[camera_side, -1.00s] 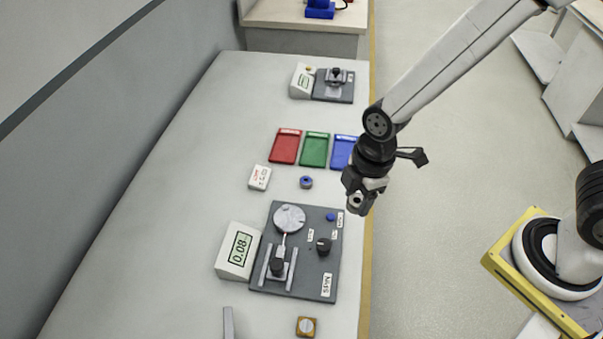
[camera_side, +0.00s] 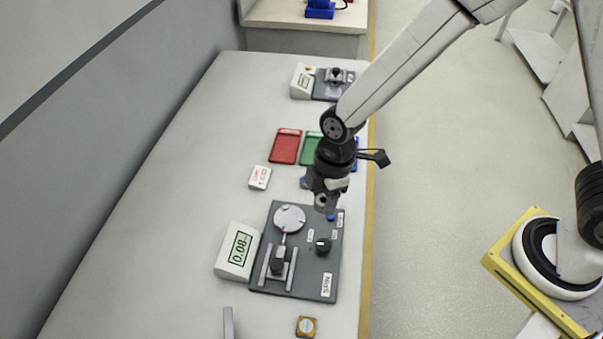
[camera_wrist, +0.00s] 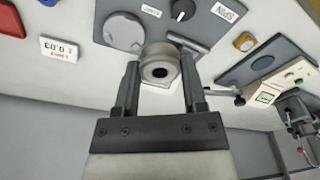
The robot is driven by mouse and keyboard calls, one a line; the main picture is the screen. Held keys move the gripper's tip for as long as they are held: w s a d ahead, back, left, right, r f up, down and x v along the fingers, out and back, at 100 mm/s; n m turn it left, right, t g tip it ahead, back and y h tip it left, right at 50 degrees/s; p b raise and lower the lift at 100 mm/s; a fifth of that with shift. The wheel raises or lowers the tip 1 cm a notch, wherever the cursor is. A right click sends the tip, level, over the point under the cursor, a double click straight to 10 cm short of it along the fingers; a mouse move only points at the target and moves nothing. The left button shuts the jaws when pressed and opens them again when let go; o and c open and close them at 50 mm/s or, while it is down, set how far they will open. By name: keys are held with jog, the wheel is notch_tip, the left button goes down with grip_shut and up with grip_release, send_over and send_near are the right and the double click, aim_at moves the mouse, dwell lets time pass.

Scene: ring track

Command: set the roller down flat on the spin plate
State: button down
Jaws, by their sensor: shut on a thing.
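My gripper (camera_side: 322,205) is shut on the roller, a grey metal ring with a dark central hole. The roller (camera_wrist: 160,68) sits between the two fingers in the wrist view, and in the side view its end shows at the bottom of the gripper (camera_side: 321,201). The spin plate (camera_side: 289,218) is a pale round disc on the dark grey fixture board. It also shows in the wrist view (camera_wrist: 124,31), up and to the left of the roller. The gripper is above the board's upper right corner, to the right of the plate and apart from it.
The board carries a black knob (camera_side: 323,245) and a slide with a probe (camera_side: 278,266). A display box (camera_side: 239,250) reading 0.08 stands at its left. Red (camera_side: 285,146) and green (camera_side: 310,148) trays lie behind. A small yellow-topped block (camera_side: 306,326) is in front.

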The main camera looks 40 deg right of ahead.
send_over(290, 218)
jog(key=f, duration=0.6)
jog(key=shift+s+d+f, duration=0.15)
jog(key=shift+s+f, duration=0.05)
jog(key=shift+f, duration=0.2)
jog(key=shift+w+f, duration=0.25)
jog(key=shift+f, duration=1.6)
jog(key=shift+f, duration=0.3)
jog(key=shift+s+f, duration=0.1)
jog(key=shift+f, duration=0.05)
jog(key=shift+c, duration=0.7)
grip_release()
jog(key=shift+f, duration=0.1)
jog(key=shift+r, duration=0.2)
